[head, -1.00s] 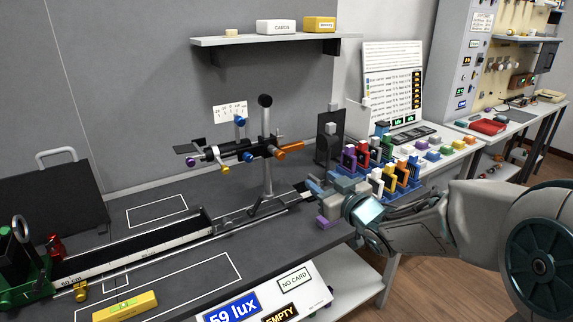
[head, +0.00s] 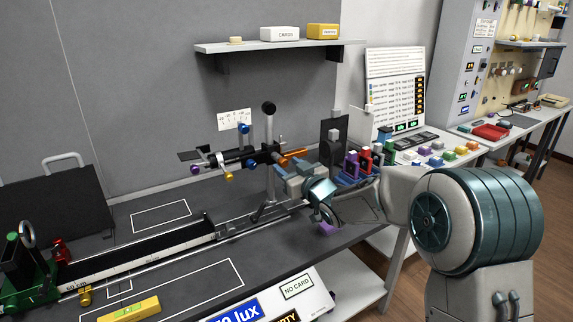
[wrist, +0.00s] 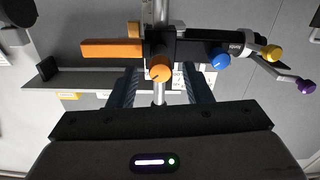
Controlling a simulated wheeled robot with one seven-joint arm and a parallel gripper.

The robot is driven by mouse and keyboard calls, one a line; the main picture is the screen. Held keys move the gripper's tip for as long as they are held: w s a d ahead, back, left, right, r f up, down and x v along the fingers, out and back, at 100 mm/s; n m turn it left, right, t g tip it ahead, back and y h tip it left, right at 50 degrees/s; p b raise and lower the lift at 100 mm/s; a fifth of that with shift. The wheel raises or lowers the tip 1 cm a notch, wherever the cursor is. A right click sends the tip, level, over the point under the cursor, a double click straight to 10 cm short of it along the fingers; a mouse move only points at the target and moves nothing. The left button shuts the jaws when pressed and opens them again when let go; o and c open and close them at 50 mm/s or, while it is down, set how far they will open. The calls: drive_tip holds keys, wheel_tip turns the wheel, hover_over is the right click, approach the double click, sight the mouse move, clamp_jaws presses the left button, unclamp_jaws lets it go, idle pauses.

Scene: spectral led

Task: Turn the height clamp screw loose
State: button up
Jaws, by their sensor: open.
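The orange round knob (wrist: 160,68), which looks like the height clamp screw, sits at the clamp on the upright post (head: 270,185). A long orange bar (wrist: 112,49) sticks out of the same clamp and also shows in the head view (head: 293,157). My gripper (wrist: 160,84) is open, its two fingers apart on either side of the post in the wrist view, which appears upside down. The orange knob lies between and just beyond the fingertips in the picture; I cannot tell if they touch it. In the head view my gripper (head: 284,174) is close to the post and hides the knob.
The clamp's crossarm carries a blue knob (wrist: 221,61), a yellow knob (wrist: 271,53) and a purple knob (wrist: 306,86). A black rail (head: 140,247) runs along the bench. Coloured holders (head: 366,160) stand right of the post. A shelf (head: 280,46) hangs above.

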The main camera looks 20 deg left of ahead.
drive_tip(key=shift+w+a, duration=0.3)
drive_tip(key=shift+a, duration=0.05)
